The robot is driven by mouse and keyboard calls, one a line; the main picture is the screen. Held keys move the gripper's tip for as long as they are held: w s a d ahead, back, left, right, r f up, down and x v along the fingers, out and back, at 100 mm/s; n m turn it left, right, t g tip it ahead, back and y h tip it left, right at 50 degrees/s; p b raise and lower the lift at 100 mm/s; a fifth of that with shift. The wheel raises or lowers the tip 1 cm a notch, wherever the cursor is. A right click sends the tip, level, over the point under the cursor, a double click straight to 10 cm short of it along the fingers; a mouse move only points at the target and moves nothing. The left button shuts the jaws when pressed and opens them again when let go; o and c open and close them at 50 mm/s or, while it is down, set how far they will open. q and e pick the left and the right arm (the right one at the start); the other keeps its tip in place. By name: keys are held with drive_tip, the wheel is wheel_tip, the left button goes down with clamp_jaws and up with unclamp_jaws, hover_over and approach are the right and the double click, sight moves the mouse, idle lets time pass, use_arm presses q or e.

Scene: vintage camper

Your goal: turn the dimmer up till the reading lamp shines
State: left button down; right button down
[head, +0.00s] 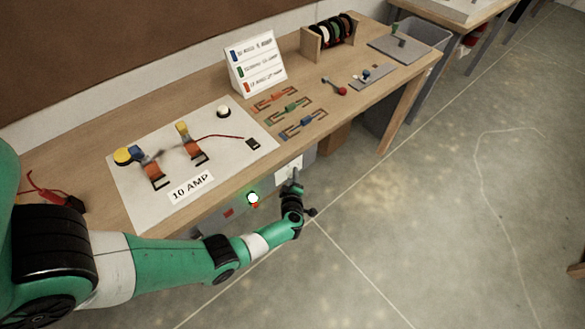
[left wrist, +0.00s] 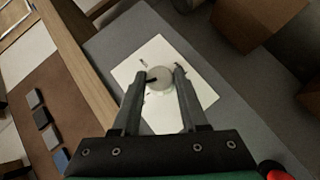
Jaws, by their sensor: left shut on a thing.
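The dimmer is a round pale grey knob (left wrist: 159,74) with a dark mark, on a white plate (left wrist: 150,52) with small print. The plate (head: 284,171) also shows on the bench's grey front panel in the head view. My left gripper (left wrist: 161,82) has one finger on each side of the knob and is shut on it; in the head view the gripper (head: 293,183) reaches up to the plate and hides the knob. A small round light (head: 253,198) on the front panel glows white. Which thing is the reading lamp I cannot tell. My right gripper is out of view.
The bench top holds a grey board (head: 135,196) labelled "10 AMP", a white dome (head: 223,111), a sign (head: 256,64), coloured tools and a rack of spools (head: 329,36). A red thing (left wrist: 272,170) shows near the lower right corner of the wrist view. The floor in front is clear.

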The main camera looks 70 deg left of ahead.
use_arm(q)
drive_tip(key=m+g+h+b, duration=0.1)
drive_tip(key=m+g+b, duration=0.1)
drive_tip(key=g+b, duration=0.1)
drive_tip(key=m+g+h+b, duration=0.1)
drive_tip(key=m+g+b, duration=0.1)
drive_tip(key=g+b, duration=0.1)
drive_tip(key=w+m+g+h+b, duration=0.1)
drive_tip(key=m+g+h+b, duration=0.1)
drive_tip(key=b, duration=0.3)
drive_tip(key=shift+a+r+g, duration=0.15)
drive_tip(key=shift+r+g, duration=0.05)
drive_tip(key=shift+g, duration=0.4)
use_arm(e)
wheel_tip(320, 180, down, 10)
use_arm(q)
drive_tip(key=shift+c, duration=2.2)
unclamp_jaws()
drive_tip(key=shift+r, duration=0.1)
